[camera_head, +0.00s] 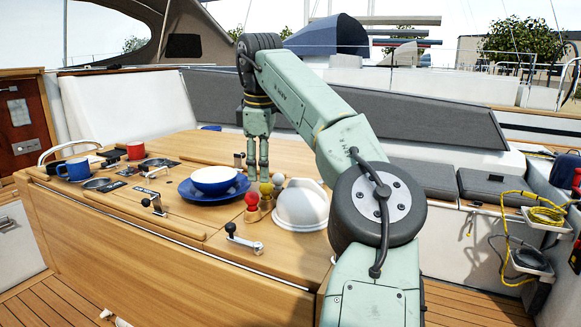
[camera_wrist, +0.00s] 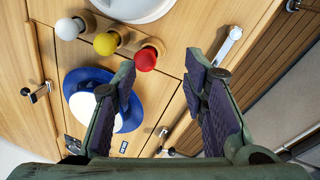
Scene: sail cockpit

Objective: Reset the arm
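My gripper (camera_head: 258,178) hangs from my green arm, fingers pointing down, above the far side of the wooden table (camera_head: 190,215). In the wrist view my gripper (camera_wrist: 163,80) has its two purple-padded fingers spread apart with nothing between them. In the head view the fingers appear close beside the blue plate (camera_head: 186,196) with the white bowl (camera_head: 214,179) on it. The plate also shows in the wrist view (camera_wrist: 72,82), partly hidden behind a finger.
Red, yellow and white balls on wooden pegs (camera_head: 253,200) stand by a white domed object (camera_head: 303,205). A blue mug (camera_head: 75,169) and a red mug (camera_head: 136,150) are at the left. Metal handles (camera_head: 240,239) stick up from the table. Open air surrounds my raised arm.

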